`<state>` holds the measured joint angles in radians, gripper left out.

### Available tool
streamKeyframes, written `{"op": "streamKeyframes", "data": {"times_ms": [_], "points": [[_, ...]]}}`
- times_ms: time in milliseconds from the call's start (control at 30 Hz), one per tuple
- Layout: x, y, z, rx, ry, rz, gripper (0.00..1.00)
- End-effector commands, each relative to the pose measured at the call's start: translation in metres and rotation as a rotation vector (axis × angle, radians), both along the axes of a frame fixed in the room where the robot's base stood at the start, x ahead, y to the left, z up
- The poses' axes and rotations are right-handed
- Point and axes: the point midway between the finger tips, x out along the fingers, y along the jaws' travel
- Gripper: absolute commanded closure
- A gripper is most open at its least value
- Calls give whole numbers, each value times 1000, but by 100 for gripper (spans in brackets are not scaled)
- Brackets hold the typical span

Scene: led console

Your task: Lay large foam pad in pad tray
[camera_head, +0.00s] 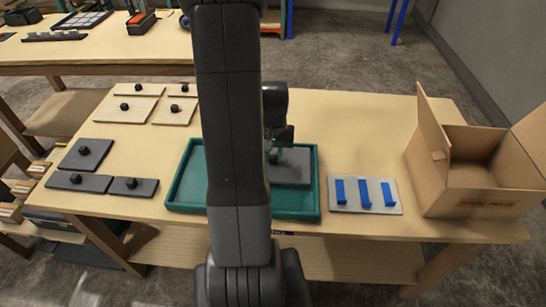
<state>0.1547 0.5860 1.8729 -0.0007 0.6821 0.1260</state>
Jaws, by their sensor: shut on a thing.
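The pad tray (311,206) is a shallow teal tray in the middle of the table, partly hidden behind my arm. A dark grey foam pad (294,174) is in the right part of the tray area, within the rim as seen from here. I cannot tell whether it rests on the tray floor or is just above it. My gripper (277,156) is over the pad's left part, pointing down, and is shut on it, probably by its knob. The fingertips and the knob are mostly hidden.
Dark pads (78,182) and light pads (175,111) with black knobs lie left of the tray. A grey plate with blue strips (364,195) lies just right of it. An open cardboard box (470,178) stands at the right end. Bare table lies behind the plate.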

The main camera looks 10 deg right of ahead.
Motion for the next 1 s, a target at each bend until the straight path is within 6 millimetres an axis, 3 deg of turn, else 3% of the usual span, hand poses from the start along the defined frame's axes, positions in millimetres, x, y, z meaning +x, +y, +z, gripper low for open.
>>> {"op": "streamKeyframes", "data": {"times_ms": [133, 533, 567, 633, 1000], "points": [[0, 0, -12, 0, 1, 0, 100], [0, 0, -18, 0, -1, 0, 100], [0, 0, -16, 0, -1, 0, 72], [0, 0, -16, 0, 0, 0, 58], [0, 0, -12, 0, -1, 0, 56]]}}
